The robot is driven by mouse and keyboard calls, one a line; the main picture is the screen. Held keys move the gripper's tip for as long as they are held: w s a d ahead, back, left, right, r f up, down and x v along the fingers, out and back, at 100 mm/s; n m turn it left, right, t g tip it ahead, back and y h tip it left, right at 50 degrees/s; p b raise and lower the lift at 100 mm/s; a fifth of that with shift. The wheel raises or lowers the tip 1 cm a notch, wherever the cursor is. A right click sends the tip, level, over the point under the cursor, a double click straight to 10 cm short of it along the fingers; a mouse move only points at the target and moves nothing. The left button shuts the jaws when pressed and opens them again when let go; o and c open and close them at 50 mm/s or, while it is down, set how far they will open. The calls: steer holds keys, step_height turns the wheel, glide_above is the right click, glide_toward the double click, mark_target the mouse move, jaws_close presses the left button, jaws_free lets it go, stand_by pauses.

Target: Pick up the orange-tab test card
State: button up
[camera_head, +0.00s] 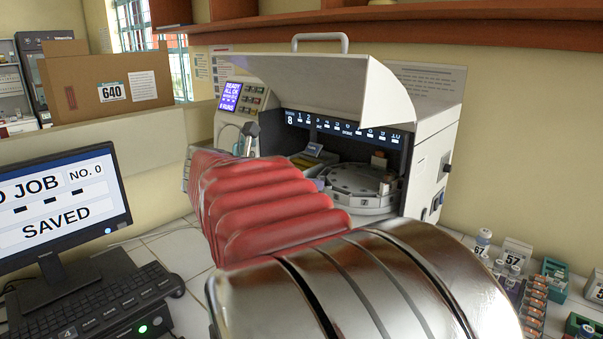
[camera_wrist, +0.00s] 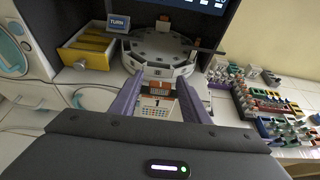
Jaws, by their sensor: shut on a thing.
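The orange-tab test card (camera_wrist: 157,107) shows in the wrist view as a white card marked 1, with an orange strip at its far end. My gripper (camera_wrist: 160,88) has a purple finger on each side of the card and is shut on it. The card is in front of the round grey carousel (camera_wrist: 163,48), close to its near rim; I cannot tell if they touch. The carousel (camera_head: 358,187) also shows inside the open incubator (camera_head: 430,150) in the head view. There my red-sleeved arm hides my gripper and the card.
A yellow-fronted drawer (camera_wrist: 85,58) and a TURN sign (camera_wrist: 118,22) stand left of the carousel. The incubator's lid (camera_head: 310,85) is raised above its opening. Racks of small vials and cards (camera_wrist: 265,100) fill the bench at right. A monitor (camera_head: 60,210) stands at left.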

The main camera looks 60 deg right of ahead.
steer(key=shift+w+a, duration=0.2)
steer(key=shift+a, duration=1.05)
